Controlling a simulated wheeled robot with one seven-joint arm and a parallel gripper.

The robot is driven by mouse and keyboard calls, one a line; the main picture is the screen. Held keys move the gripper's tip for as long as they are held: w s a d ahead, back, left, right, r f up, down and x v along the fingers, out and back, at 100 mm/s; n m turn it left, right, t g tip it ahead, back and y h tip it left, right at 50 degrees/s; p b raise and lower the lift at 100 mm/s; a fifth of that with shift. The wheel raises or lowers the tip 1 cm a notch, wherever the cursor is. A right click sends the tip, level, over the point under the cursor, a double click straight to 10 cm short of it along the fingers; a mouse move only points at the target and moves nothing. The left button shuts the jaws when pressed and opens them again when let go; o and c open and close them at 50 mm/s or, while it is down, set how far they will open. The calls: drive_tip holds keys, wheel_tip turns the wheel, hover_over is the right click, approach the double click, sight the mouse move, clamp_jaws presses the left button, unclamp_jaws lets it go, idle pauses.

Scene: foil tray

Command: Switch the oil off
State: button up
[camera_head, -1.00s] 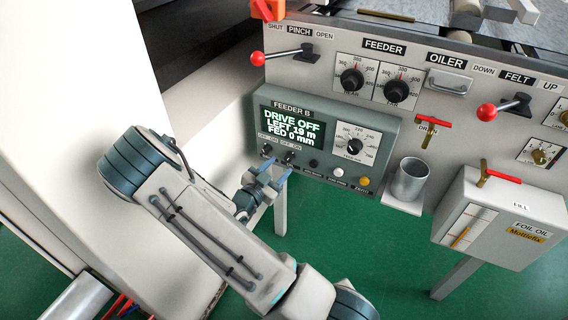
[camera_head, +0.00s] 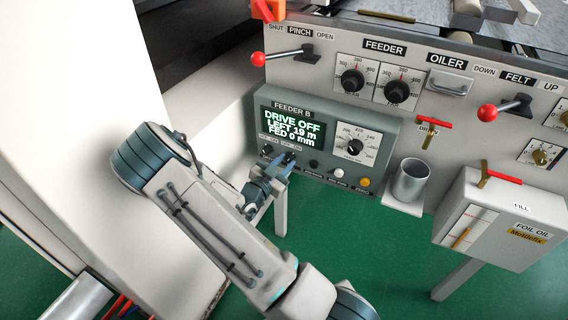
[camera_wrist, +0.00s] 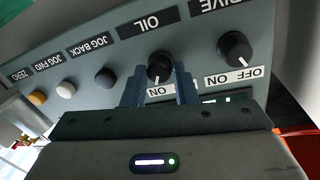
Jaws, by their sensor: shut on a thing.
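The oil knob (camera_wrist: 160,66) is a black rotary knob under the OIL label in the wrist view, which shows the panel upside down. Its light pointer mark leans toward the ON label (camera_wrist: 158,91); the OFF side is hidden by my right finger. My gripper (camera_wrist: 160,88) has its two blue fingers shut on the knob, one on each side. In the head view my gripper (camera_head: 284,167) reaches the lower edge of the Feeder B box (camera_head: 384,130) and mostly covers the knob. The display (camera_head: 293,129) reads DRIVE OFF, LEFT 19 m, FED 0 mm.
The drive knob (camera_wrist: 235,47) sits close beside the oil knob, pointing toward OFF. Jog back (camera_wrist: 105,78), jog forward (camera_wrist: 66,89) and zero (camera_wrist: 37,97) buttons lie on the other side. A metal cup (camera_head: 410,181) stands right of the box.

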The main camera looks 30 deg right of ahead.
drive_tip(key=shift+n, duration=0.3)
drive_tip(key=n, duration=0.5)
drive_tip(key=shift+n+t+h, duration=0.3)
drive_tip(key=shift+n, duration=0.1)
drive_tip(key=n+t, duration=0.1)
drive_tip(key=n, duration=0.5)
drive_tip(key=shift+f, duration=0.15)
drive_tip(key=shift+n, duration=0.3)
drive_tip(key=o, duration=1)
drive_tip(key=shift+a, duration=0.1)
